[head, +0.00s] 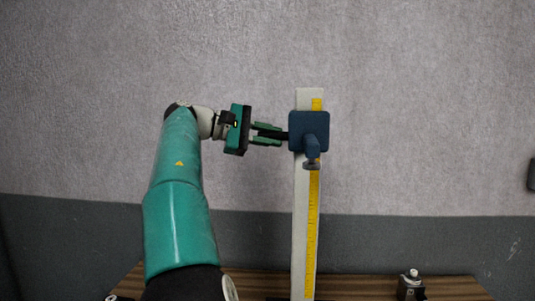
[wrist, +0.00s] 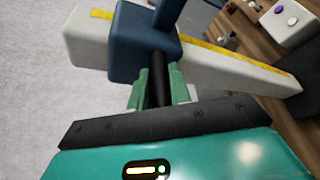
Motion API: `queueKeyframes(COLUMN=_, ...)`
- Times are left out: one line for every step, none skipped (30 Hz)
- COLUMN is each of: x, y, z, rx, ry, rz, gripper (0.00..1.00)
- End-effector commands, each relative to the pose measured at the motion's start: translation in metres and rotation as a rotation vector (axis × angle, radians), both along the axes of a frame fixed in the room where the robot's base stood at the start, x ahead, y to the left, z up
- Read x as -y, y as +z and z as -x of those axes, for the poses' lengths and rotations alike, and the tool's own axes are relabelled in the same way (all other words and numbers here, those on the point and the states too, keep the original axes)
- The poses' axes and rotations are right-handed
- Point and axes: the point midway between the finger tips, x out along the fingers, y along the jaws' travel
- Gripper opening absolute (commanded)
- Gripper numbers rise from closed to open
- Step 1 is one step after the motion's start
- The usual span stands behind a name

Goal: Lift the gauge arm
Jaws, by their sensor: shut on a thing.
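The gauge is a pale upright column (head: 302,220) with a yellow scale strip (head: 313,215). In the wrist view the dark bar (wrist: 159,82) lies between my fingers (wrist: 160,92) and meets the blue block (wrist: 145,42). The bar's end is hidden by my gripper.
A wooden table (head: 450,287) stands below, around the column's foot. A small dark and white device (head: 410,284) is on its right part. A white box with buttons (wrist: 290,20) shows in the wrist view. The space beside the column is clear before a grey wall (head: 420,120).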

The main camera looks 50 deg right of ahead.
Motion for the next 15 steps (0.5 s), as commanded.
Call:
queueKeyframes(x=0.0, y=0.005, z=-0.003, rx=0.001, ry=0.008, rz=0.003, gripper=0.0)
queueKeyframes(x=0.0, y=0.008, z=-0.003, rx=0.002, ry=0.009, rz=0.003, gripper=0.0)
queueKeyframes(x=0.0, y=0.012, z=-0.003, rx=0.001, ry=0.01, rz=0.002, gripper=0.0)
queueKeyframes(x=0.0, y=0.015, z=-0.003, rx=0.002, ry=0.009, rz=0.003, gripper=0.0)
queueKeyframes(x=0.0, y=0.017, z=-0.003, rx=0.001, ry=0.009, rz=0.002, gripper=0.0)
queueKeyframes(x=0.0, y=0.02, z=-0.004, rx=0.0, ry=0.009, rz=0.002, gripper=0.0)
queueKeyframes(x=0.0, y=0.022, z=-0.004, rx=0.0, ry=0.008, rz=0.003, gripper=0.0)
queueKeyframes(x=0.0, y=0.023, z=-0.003, rx=0.0, ry=0.007, rz=0.002, gripper=0.0)
queueKeyframes(x=0.0, y=0.025, z=-0.004, rx=0.0, ry=0.008, rz=0.001, gripper=0.0)
queueKeyframes(x=0.0, y=0.026, z=-0.004, rx=-0.001, ry=0.007, rz=0.0, gripper=0.0)
queueKeyframes(x=0.0, y=0.027, z=-0.005, rx=0.0, ry=0.007, rz=0.0, gripper=0.0)
queueKeyframes(x=0.0, y=0.029, z=-0.005, rx=-0.001, ry=0.006, rz=0.0, gripper=0.0)
queueKeyframes(x=0.0, y=0.03, z=-0.005, rx=-0.001, ry=0.007, rz=0.0, gripper=0.0)
queueKeyframes(x=0.0, y=0.031, z=-0.005, rx=-0.001, ry=0.007, rz=0.0, gripper=0.0)
queueKeyframes(x=0.0, y=0.032, z=-0.005, rx=-0.001, ry=0.007, rz=0.0, gripper=0.0)
